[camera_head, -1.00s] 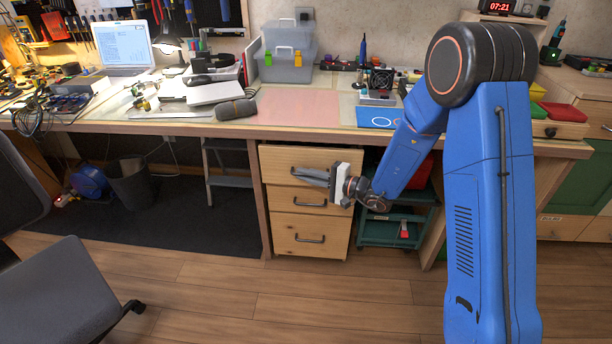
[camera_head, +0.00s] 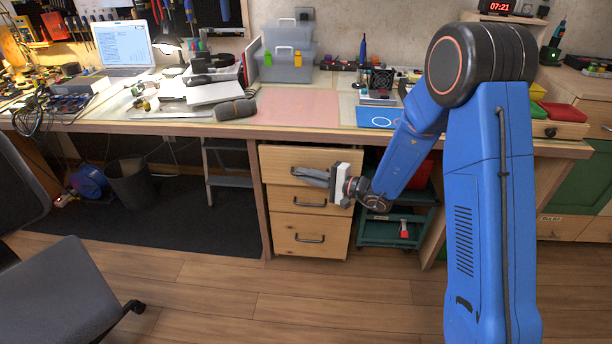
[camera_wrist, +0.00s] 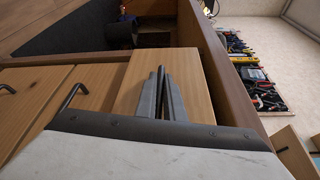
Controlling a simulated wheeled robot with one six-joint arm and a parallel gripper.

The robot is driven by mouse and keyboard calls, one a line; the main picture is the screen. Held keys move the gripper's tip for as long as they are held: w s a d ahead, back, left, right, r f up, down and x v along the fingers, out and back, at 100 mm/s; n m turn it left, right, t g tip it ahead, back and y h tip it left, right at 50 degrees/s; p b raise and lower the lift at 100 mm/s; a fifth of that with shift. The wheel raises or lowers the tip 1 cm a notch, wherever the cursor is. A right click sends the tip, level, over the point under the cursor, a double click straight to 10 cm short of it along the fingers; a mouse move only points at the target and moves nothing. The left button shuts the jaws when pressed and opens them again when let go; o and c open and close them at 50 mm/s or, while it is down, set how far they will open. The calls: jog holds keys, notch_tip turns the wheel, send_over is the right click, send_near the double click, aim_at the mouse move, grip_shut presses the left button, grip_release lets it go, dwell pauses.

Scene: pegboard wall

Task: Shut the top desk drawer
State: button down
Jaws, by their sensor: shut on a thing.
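The top desk drawer (camera_head: 275,160) is the upper light-wood front in a stack of three under the desk. Its front appears to stand out a little past the fronts below it. It also shows in the wrist view (camera_wrist: 198,90). My gripper (camera_head: 298,173) reaches in from the right, with its fingers at the drawer front where the dark handle is. In the wrist view my gripper's fingers (camera_wrist: 161,72) are close together and shut on the handle, which they mostly hide.
The middle drawer (camera_head: 283,200) and bottom drawer (camera_head: 290,225) have dark bar handles. A teal cart (camera_head: 385,236) stands right of the drawers. A step stool (camera_head: 228,180) stands to the left. An office chair (camera_head: 60,290) is at the left front. The wooden floor before the drawers is clear.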

aim_at(307, 167)
dwell(0.4)
jog(key=shift+w+d, duration=0.1)
jog(key=shift+w, duration=2.1)
jog(key=c, duration=1.9)
grip_release()
jog(key=shift+w, duration=0.1)
jog(key=shift+o, duration=0.2)
jog(key=shift+d, duration=0.1)
jog(key=v, duration=1.7)
jog(key=shift+r, duration=0.1)
